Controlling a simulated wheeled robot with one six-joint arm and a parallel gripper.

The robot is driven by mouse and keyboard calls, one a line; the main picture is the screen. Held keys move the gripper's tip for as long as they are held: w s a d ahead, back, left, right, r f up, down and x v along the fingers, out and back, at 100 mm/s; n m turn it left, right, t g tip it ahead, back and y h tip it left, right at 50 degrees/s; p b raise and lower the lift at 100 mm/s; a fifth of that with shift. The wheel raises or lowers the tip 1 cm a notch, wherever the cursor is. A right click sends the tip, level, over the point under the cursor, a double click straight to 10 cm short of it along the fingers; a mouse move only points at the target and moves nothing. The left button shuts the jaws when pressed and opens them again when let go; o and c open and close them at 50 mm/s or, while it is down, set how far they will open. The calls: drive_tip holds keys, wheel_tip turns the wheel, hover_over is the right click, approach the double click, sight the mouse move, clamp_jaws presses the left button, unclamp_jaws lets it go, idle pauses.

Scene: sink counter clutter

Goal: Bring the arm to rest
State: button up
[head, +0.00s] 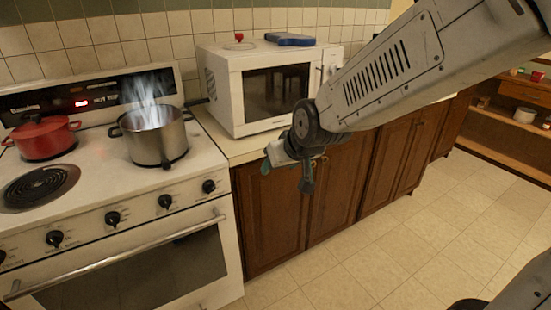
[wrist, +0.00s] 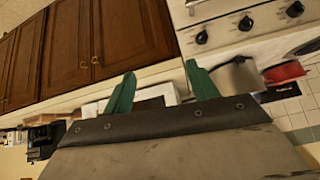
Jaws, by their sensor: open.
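My gripper (wrist: 161,86) shows in the wrist view as two green fingers spread apart, with nothing between them. In the head view my arm reaches in from the upper right, and its end with the gripper (head: 281,157) hangs in the air in front of the counter edge, below the microwave. The gripper is small and partly hidden by my wrist there. It appears apart from the counter and cupboards.
A white microwave (head: 262,88) carries a blue item (head: 290,39) and a small red item (head: 239,38). A steaming steel pot (head: 153,138) and a red pot (head: 43,137) stand on the stove (head: 95,180). Brown cupboards (head: 270,215) line the counter. The tiled floor (head: 400,255) is clear.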

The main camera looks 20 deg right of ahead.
drive_tip(key=s+d+r+g, duration=0.2)
drive_tip(key=s+d, duration=0.1)
drive_tip(key=s, duration=0.5)
drive_tip(key=s+d+r+m+g+h, duration=0.1)
drive_tip(key=s+d, duration=0.3)
drive_tip(key=s, duration=0.5)
drive_tip(key=s+d+r+m+g+h, duration=0.1)
drive_tip(key=s+d+r+g, duration=0.2)
drive_tip(key=s, duration=0.6)
drive_tip(key=shift+s+d, duration=0.2)
drive_tip(key=shift+s, duration=0.05)
